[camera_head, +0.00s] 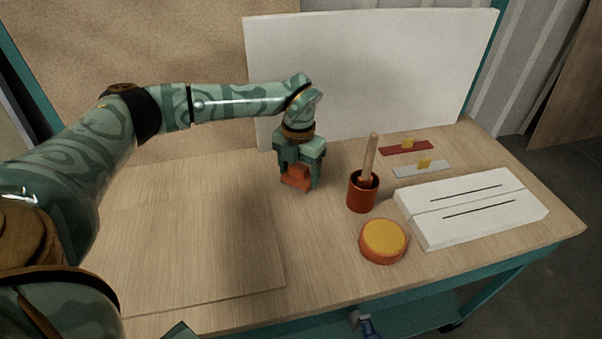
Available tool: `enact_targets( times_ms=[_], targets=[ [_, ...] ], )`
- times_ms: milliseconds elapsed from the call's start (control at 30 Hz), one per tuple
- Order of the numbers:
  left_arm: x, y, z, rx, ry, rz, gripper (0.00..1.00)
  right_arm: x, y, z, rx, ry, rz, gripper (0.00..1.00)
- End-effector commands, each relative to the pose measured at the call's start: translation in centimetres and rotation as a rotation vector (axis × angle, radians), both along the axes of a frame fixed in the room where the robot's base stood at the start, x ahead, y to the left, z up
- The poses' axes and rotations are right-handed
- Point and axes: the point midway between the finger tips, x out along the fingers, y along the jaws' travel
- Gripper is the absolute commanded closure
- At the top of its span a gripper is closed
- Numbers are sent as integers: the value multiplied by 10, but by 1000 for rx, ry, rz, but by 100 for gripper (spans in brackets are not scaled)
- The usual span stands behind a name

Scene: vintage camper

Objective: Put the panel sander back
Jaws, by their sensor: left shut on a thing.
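My left gripper (301,165) points down near the back middle of the bench, in front of the white upright board. It is shut on an orange block (296,178), which looks like the panel sander. The fingers and palm cover the block's sides and top. The block is at or just above the wooden bench top (210,215); I cannot tell if it touches.
Right of the gripper stand an orange pot (361,196) with a wooden stick and a yellow-topped round tub (383,239). Further right are a red strip (406,148), a pale strip (422,169) and a white slotted block (470,208). A white board (380,75) stands behind. The left bench is clear.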

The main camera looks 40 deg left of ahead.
Motion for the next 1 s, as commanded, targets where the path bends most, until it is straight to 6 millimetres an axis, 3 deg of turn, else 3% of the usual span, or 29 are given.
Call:
enact_targets(
  times_ms=[333, 367, 433, 767, 1000],
  targets=[
    [0, 0, -2, -1, -3, 0, 57, 1, 0, 1, 1, -2, 0, 64],
    [0, 0, -2, -1, -3, 0, 27, 1, 0, 1, 0, -1, 0, 64],
    [0, 0, -2, -1, -3, 0, 11, 1, 0, 1, 0, -1, 0, 64],
    [0, 0, 2, -1, -4, 1, 11, 0, 0, 0, 1, -1, 1, 64],
    [1, 0, 53, -1, -11, 0, 11, 9, 2, 21, 2, -22, 1, 64]
  ],
)
